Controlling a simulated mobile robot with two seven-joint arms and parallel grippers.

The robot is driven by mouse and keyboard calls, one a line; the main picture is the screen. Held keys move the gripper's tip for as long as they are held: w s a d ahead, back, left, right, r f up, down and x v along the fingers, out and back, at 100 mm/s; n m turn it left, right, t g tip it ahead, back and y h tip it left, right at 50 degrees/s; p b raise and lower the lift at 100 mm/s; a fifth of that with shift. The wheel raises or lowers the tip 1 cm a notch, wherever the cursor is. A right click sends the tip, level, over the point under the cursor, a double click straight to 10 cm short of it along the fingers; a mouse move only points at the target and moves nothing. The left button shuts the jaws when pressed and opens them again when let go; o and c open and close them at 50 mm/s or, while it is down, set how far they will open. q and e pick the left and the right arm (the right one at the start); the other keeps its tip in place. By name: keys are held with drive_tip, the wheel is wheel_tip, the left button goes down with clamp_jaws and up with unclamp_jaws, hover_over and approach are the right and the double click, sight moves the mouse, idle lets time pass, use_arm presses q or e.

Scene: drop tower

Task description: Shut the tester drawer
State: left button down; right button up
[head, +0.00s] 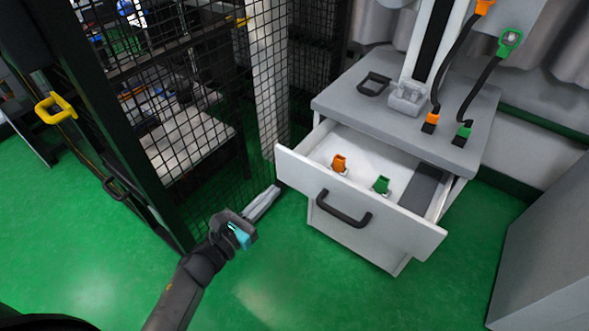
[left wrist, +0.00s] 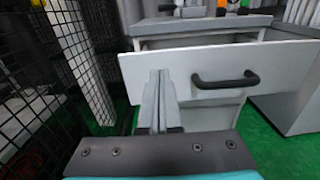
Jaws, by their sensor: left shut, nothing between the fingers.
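The tester drawer (head: 355,207) is pulled out from the grey-topped cabinet (head: 385,115). Its white front has a dark bar handle (head: 343,210). Inside lie an orange piece (head: 339,163), a green piece (head: 381,185) and a dark grey block or slot at the right. My left gripper (head: 276,190) is shut and empty, close to the left end of the drawer front. In the left wrist view its fingers (left wrist: 158,100) point at the drawer front (left wrist: 215,68), left of the handle (left wrist: 226,81). I cannot tell whether they touch it. My right gripper is not in view.
A black mesh fence (head: 190,110) stands close on the left, with a yellow handle (head: 55,107). Orange and green plugs on black cables stand on the cabinet top. A grey cabinet (head: 545,240) is at the right. Green floor is clear in front.

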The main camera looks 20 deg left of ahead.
sight(303, 161)
use_arm(q)
drive_tip(key=b+x, duration=0.1)
drive_tip(key=x, duration=0.7)
drive_tip(key=shift+w+d, duration=0.1)
drive_tip(key=shift+w, duration=0.25)
drive_tip(key=shift+w+d, duration=0.25)
drive_tip(key=shift+w, duration=0.35)
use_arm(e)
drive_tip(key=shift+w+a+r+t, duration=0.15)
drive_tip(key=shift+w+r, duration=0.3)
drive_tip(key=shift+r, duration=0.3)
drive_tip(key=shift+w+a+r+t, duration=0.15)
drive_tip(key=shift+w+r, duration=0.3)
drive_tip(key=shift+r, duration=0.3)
